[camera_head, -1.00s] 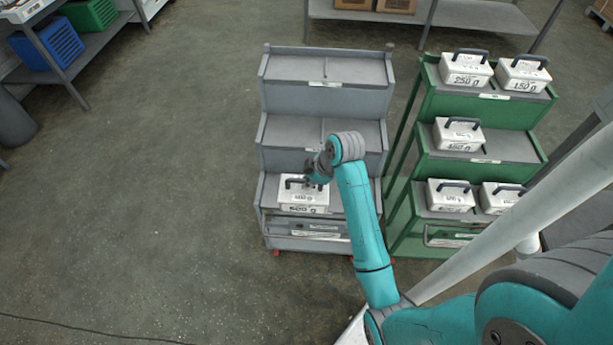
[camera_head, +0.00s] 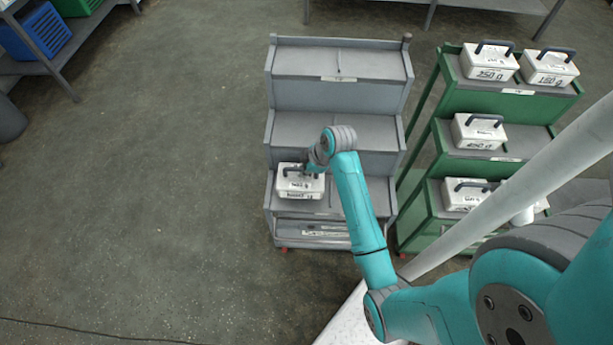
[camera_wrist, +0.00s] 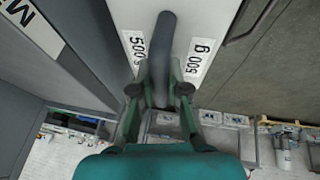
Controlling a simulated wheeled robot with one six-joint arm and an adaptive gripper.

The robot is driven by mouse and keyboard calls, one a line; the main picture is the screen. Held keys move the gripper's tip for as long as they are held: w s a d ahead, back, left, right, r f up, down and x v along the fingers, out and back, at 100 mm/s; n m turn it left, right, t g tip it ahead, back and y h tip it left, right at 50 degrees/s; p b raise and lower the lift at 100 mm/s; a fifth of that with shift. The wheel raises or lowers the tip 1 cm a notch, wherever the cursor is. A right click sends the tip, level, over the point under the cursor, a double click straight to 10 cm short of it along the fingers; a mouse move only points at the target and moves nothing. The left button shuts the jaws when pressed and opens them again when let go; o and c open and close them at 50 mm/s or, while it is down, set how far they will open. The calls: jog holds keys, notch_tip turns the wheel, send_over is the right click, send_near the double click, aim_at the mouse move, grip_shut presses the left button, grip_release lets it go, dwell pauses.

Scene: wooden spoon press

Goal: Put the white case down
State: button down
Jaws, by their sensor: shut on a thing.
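The white case (camera_head: 300,183) with a dark handle is at the left of the lowest tier of the grey stepped rack (camera_head: 340,61) in the head view. My gripper (camera_head: 312,167) is at its handle. In the wrist view my gripper (camera_wrist: 162,92) is shut on the dark handle (camera_wrist: 163,45), and the white case (camera_wrist: 192,20) with "500 g" labels lies beyond the fingers. I cannot tell whether the case's underside touches the shelf.
A green stepped rack (camera_head: 425,215) with several white cases, such as one marked 250 g (camera_head: 489,63), stands at the right. The grey rack's upper two tiers are empty. Open floor (camera_head: 170,180) lies to the left.

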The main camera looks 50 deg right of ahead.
jog(key=shift+f, duration=1.9)
jog(key=shift+f, duration=0.15)
jog(key=c, duration=1.2)
grip_release()
jog(key=shift+o, duration=0.2)
